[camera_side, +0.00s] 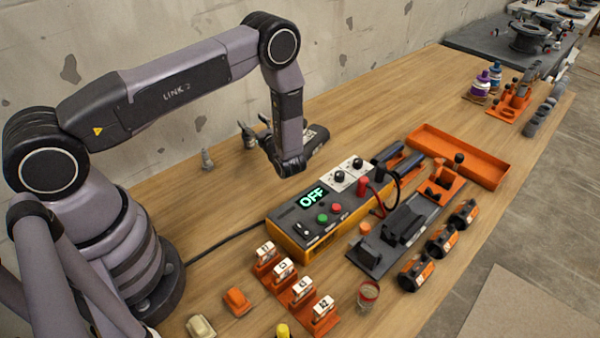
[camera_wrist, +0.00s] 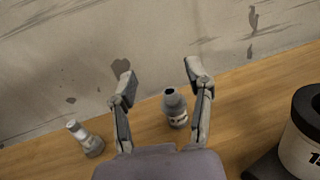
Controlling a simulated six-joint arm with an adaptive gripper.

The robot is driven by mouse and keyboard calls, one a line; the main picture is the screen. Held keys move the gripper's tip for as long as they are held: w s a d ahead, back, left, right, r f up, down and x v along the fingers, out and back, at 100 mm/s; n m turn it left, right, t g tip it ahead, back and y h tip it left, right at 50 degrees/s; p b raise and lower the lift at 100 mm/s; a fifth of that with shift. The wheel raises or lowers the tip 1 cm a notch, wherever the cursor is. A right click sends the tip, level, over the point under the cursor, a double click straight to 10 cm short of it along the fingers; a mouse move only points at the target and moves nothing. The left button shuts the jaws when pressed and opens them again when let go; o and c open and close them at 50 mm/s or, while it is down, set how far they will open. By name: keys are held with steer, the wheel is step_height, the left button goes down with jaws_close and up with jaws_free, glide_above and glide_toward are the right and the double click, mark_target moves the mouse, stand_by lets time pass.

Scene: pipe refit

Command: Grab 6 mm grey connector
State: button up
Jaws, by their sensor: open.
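A grey connector (camera_wrist: 174,108) with a dark open top and a pale label band stands on the wooden table, between my open fingers and close to the right one. A second grey fitting (camera_wrist: 85,138) with a pale tip lies to the left, outside my fingers; a small grey piece (camera_side: 207,158) also stands on the table in the side view. No size marking is legible on either. My gripper (camera_wrist: 158,72) is open and empty; in the side view it (camera_side: 256,134) is low near the wall, and partly hides what is by it.
A dark cylinder with a white label (camera_wrist: 305,135) stands close on the right. The yellow control box (camera_side: 320,215) reading OFF, an orange tray (camera_side: 460,155) and orange label holders (camera_side: 295,285) are nearer the camera. The wall (camera_side: 350,60) runs behind.

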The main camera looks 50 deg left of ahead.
mark_target(249, 135)
step_height(249, 135, down, 6)
steer(key=shift+r, duration=0.25)
steer(key=shift+f, duration=0.5)
steer(key=x, duration=0.5)
steer(key=shift+s, duration=0.1)
jaws_close()
